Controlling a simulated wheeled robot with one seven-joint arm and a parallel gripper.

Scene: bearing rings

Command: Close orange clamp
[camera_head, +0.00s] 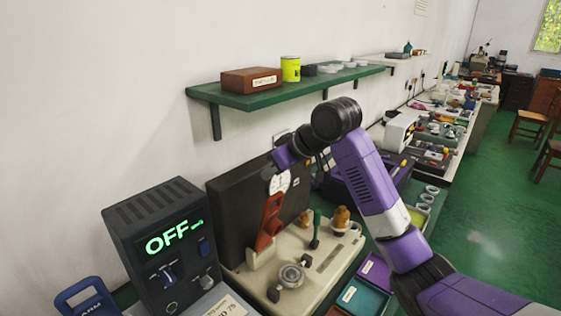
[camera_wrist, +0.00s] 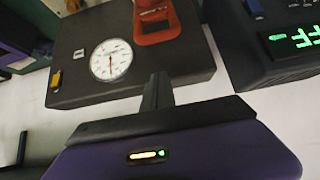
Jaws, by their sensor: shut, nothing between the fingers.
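The orange clamp (camera_head: 268,222) stands on the beige fixture plate (camera_head: 330,262), its orange lever tilted upward in front of the dark box. In the wrist view the orange lever (camera_wrist: 157,22) shows at the top, over the dark box with a round white gauge (camera_wrist: 111,60). My gripper (camera_wrist: 158,80) is shut and empty. Its fingers point at the dark box's face, below the lever in the wrist view and apart from it. In the head view my gripper (camera_head: 272,170) is near the top of the lever, partly hidden against the dark box (camera_head: 235,205).
A dark control box (camera_head: 165,245) reading OFF stands left of the plate. A round metal fitting (camera_head: 291,275), a green-handled tool (camera_head: 316,230) and an orange-brown knob piece (camera_head: 341,217) are on the plate. A green shelf (camera_head: 290,92) runs along the wall above. Trays (camera_head: 362,298) lie at the right front.

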